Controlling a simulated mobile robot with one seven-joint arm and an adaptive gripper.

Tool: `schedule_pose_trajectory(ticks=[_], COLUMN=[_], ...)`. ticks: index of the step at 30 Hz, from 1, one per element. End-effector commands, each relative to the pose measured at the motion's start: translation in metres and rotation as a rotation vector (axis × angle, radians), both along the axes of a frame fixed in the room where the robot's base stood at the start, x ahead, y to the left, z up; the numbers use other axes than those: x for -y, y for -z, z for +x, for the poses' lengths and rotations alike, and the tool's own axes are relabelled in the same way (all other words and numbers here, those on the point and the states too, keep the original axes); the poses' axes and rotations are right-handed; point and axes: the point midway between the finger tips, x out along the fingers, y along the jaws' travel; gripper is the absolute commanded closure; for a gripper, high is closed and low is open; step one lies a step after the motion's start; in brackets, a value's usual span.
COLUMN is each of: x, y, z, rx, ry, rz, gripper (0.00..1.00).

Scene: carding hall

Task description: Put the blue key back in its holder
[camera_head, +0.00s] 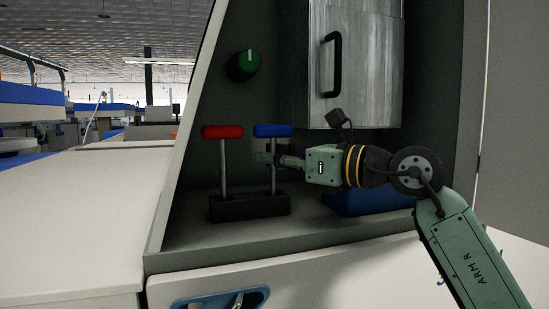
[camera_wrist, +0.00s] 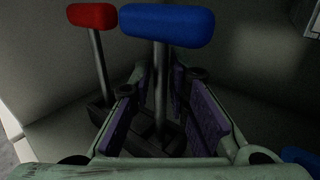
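The blue key (camera_head: 273,131) has a blue T-shaped handle on a thin metal shaft. It stands upright at the right end of the black holder (camera_head: 250,207), its shaft running down to the block. How deep the lower end sits cannot be told. The red key (camera_head: 222,132) stands in the left end of the same holder. My gripper (camera_head: 265,158) reaches in from the right, below the blue handle. In the wrist view the blue key (camera_wrist: 167,25) has its shaft between my two open fingers, with gaps on both sides.
The holder stands on a grey shelf (camera_head: 250,240) inside a recess. A green knob (camera_head: 243,65) is on the back wall. A metal door with a black handle (camera_head: 333,65) is above my gripper. A blue object (camera_head: 365,202) lies on the shelf below my arm.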

Motion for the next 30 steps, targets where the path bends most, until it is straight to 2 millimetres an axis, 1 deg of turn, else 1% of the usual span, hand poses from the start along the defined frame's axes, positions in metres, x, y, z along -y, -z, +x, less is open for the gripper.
schedule_pose_trajectory(ticks=[1,6,14,17,20,30], x=[0.0,0.0,0.0,0.004,0.015,0.073], y=[0.0,0.0,0.001,0.001,0.001,0.0], z=[0.0,0.0,0.0,-0.002,-0.01,-0.05], rx=[0.0,-0.001,-0.003,-0.002,-0.001,-0.001], ry=[0.0,0.0,0.0,0.001,0.001,0.002], rz=[0.0,-0.001,-0.002,-0.001,0.0,0.002], gripper=[0.78,0.68,0.68,0.68,0.68,0.68])
